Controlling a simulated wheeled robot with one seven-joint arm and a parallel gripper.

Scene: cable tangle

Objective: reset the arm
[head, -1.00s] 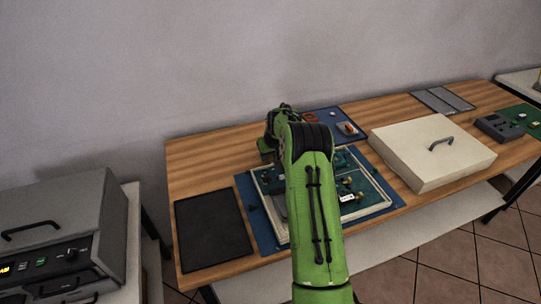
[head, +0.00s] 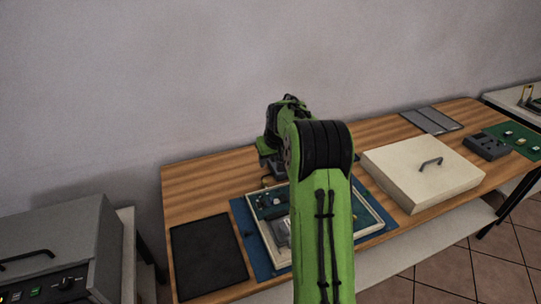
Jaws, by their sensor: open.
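My green arm rises from the bottom centre of the head view and bends over the wooden table (head: 205,187). Its wrist end hangs over the back of the table, behind a framed tray (head: 262,247) with circuit boards on a blue mat (head: 245,222). My gripper (head: 268,182) shows only in part at the wrist's lower end, above the tray's back left corner. Its fingers are mostly hidden or too small to make out, and I see nothing held in it. The arm hides the middle of the tray.
A black mat (head: 207,256) lies left of the tray. A cream box lid with a handle (head: 422,172) sits to the right. Grey panels (head: 432,120), a dark grey block (head: 486,147) and a green board (head: 514,139) lie farther right. A grey machine (head: 55,245) stands at left.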

